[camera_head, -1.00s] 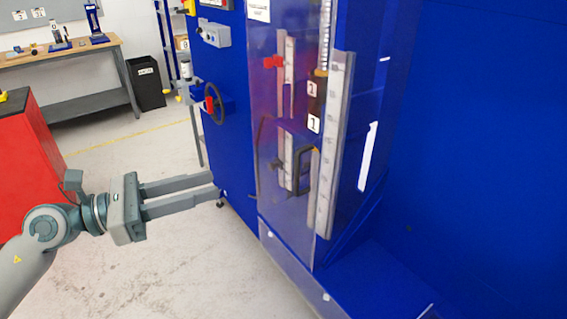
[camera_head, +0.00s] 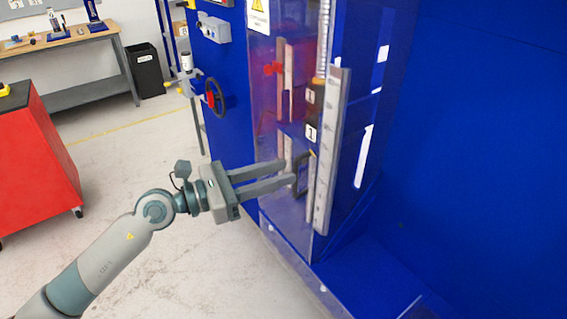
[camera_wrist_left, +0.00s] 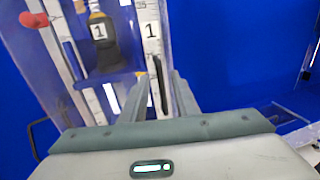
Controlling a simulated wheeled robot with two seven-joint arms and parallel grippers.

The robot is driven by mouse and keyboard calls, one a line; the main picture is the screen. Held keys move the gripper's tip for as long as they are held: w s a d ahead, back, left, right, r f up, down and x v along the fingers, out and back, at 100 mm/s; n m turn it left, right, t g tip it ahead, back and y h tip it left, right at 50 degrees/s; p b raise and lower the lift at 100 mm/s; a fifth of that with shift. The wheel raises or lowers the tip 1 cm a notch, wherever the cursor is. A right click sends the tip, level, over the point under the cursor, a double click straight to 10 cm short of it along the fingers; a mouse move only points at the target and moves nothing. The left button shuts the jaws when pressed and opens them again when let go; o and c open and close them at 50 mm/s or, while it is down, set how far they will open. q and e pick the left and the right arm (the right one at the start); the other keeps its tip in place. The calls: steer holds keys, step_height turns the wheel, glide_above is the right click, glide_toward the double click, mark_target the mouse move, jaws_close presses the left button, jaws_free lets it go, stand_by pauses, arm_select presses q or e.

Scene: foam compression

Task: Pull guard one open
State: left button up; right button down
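Guard one looks to be the clear panel (camera_head: 266,110) on the front of the blue machine; it appears closed. A dark upright handle (camera_head: 304,178) is on it, beside a pale ruled bar. My left gripper (camera_head: 291,173) has its two fingers apart and reaches the handle from the left. In the left wrist view a dark bar that looks like the handle (camera_wrist_left: 158,86) stands between the open fingertips (camera_wrist_left: 160,75). I cannot tell whether the fingers touch it. My right gripper is in neither view.
The blue machine (camera_head: 470,120) fills the right side. A handwheel (camera_head: 215,98) and small devices stick out on its left face. A red cabinet (camera_head: 38,160) stands at the left, with a workbench (camera_head: 80,45) and black bin (camera_head: 145,70) behind. The floor between is clear.

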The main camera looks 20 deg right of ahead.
arm_select(q)
steer(key=shift+w+d, duration=0.1)
steer(key=shift+d, duration=0.8)
jaws_close()
